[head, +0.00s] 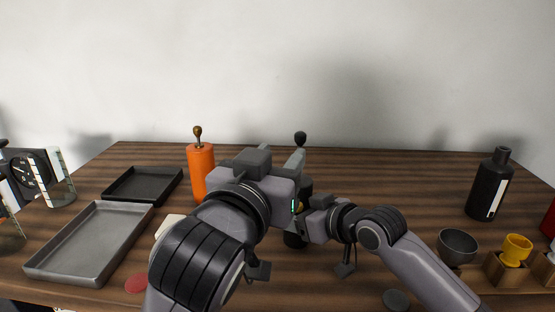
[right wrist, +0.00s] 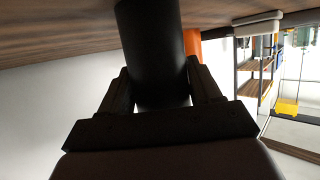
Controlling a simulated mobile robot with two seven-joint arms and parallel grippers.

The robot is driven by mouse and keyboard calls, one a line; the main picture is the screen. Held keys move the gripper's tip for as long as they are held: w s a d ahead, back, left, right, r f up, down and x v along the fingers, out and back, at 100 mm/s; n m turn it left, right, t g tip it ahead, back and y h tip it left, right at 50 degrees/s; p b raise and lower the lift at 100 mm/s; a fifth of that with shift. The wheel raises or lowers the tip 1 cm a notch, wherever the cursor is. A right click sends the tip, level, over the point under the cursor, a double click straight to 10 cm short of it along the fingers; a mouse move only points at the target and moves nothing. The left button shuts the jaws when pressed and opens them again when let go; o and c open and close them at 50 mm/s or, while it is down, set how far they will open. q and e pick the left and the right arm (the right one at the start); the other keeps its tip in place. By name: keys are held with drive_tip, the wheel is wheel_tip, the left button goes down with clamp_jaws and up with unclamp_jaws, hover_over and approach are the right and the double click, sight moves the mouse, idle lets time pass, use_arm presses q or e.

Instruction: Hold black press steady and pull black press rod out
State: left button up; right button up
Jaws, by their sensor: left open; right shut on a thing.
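The black press (head: 293,240) stands on the wooden table near the centre, mostly hidden behind my arms. The dark knob of its rod (head: 300,138) shows above my left gripper. My right gripper (head: 309,216) is shut on the press body from the right. In the right wrist view the dark cylinder of the press (right wrist: 150,45) sits between the two fingers of the right gripper (right wrist: 160,78). My left gripper (head: 294,162) is open close to the rod, just below the knob; its wrist hides most of the fingers, and I cannot tell whether they touch the rod.
An orange press (head: 200,168) with a brown knob stands left of my left arm. A grey tray (head: 62,275) and a black tray (head: 122,198) lie at left. At right are a black bottle (head: 488,188), a dark bowl (head: 457,248) and a yellow cup (head: 515,250).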

drive_tip(key=shift+f, duration=0.25)
drive_tip(key=o, duration=1.6)
drive_tip(key=shift+r, duration=0.15)
drive_tip(key=shift+s, duration=0.1)
